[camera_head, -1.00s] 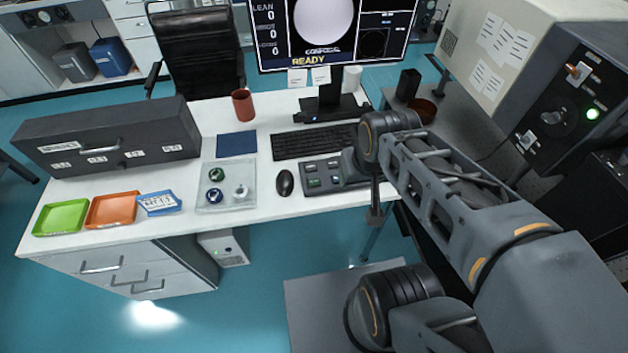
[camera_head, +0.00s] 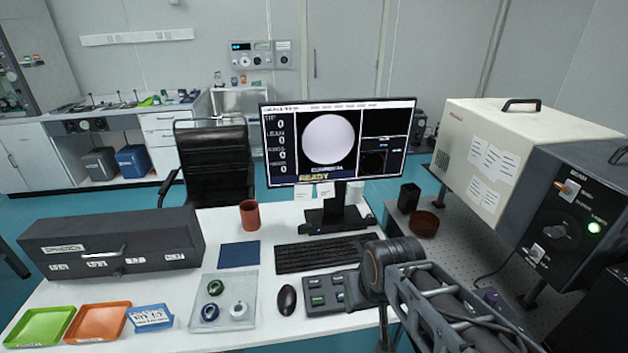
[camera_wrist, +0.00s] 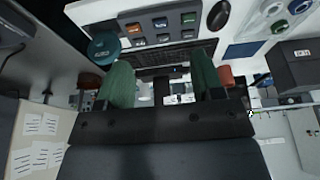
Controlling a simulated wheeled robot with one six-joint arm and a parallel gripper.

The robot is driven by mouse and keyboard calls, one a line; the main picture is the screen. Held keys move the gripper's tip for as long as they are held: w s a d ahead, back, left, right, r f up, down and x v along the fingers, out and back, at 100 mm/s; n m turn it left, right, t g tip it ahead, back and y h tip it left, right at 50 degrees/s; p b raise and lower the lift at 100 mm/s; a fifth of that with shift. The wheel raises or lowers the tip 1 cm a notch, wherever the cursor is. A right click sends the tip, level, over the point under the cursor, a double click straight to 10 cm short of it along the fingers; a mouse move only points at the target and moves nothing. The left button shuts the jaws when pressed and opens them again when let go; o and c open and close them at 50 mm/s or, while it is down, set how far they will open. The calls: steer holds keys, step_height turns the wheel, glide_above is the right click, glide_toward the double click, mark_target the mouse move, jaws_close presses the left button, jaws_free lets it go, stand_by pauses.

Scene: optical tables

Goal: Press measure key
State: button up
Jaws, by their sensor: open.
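The key pad (camera_head: 318,298), a dark box with several coloured keys, lies on the white desk right of the mouse. In the wrist view the key pad (camera_wrist: 160,27) is at the top, beyond my fingers, its keys orange, blue, green and grey. Which key is the measure key cannot be read. My gripper (camera_wrist: 162,82) shows two green fingers, open, with nothing between them and apart from the pad. In the head view my wrist is just right of the pad and covers its right part; the fingers cannot be made out there. The monitor (camera_head: 328,140) reads READY.
A keyboard (camera_head: 322,255) lies behind the pad, a black mouse (camera_head: 287,299) left of it. A clear tray (camera_head: 222,312) holds three rings. A red mug (camera_head: 249,214) stands farther back. A large instrument box (camera_head: 480,155) stands at the right.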

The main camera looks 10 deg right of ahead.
jaws_close()
stand_by(0.6)
stand_by(1.2)
